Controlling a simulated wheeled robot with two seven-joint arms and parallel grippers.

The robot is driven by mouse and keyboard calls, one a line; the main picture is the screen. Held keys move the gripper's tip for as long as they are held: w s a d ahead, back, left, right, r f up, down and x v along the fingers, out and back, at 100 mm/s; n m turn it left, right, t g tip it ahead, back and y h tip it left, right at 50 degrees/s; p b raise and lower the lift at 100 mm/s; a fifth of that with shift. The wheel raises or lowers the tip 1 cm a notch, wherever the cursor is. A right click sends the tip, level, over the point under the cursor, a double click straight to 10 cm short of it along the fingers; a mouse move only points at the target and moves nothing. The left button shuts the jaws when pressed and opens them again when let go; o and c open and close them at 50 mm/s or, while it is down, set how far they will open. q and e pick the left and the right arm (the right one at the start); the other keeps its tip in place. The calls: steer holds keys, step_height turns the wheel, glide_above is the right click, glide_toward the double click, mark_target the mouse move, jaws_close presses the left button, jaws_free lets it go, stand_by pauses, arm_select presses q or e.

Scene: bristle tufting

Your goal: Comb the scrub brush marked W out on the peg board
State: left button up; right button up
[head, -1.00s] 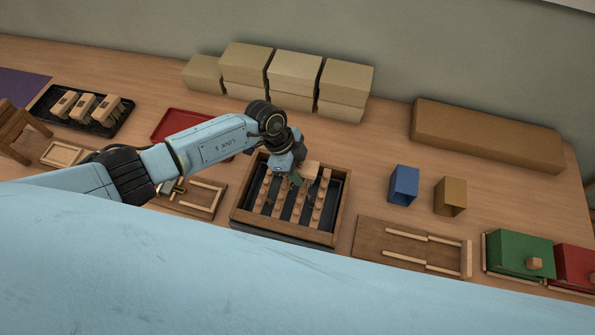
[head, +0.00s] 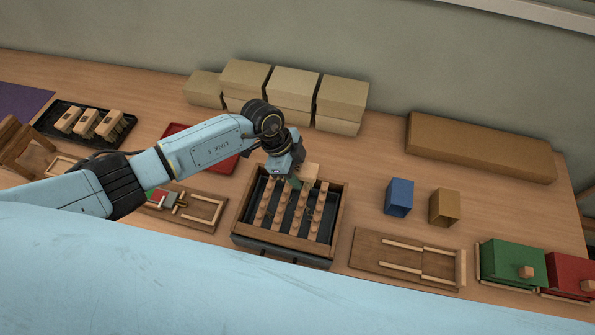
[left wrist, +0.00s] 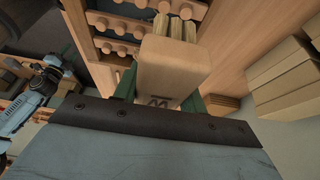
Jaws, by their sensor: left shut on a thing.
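The scrub brush is a pale wooden block (head: 310,172), and the left wrist view shows a dark W on the block (left wrist: 167,75). My left gripper (head: 296,181) is shut on it. In the left wrist view its pale bristle tufts stick out from the far end, next to the pegs. The peg board (head: 240,225) is a dark tray with a wooden frame and several rows of round wooden pegs (head: 281,204). The brush is over the back right part of the board. I cannot tell whether the bristles touch the pegs. My right gripper is not in view.
A black tray (head: 60,138) with several brushes lies at the left. A red tray (head: 222,166) is behind my arm. Stacked cardboard boxes (head: 290,95) stand behind. Blue (head: 399,198) and tan (head: 444,208) blocks, a wooden jig (head: 375,248) and a green box (head: 512,262) are at the right.

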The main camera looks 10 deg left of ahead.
arm_select(q)
steer(key=o, duration=0.6)
steer(key=shift+c, duration=1.4)
steer(key=s+r+b, duration=0.1)
steer(key=s+b, duration=0.3)
steer(key=s, duration=0.3)
steer(key=f+b, duration=0.4)
steer(key=b, duration=0.1)
steer(key=s+f+b, duration=0.1)
steer(key=f+b, duration=0.1)
steer(key=shift+a, duration=0.1)
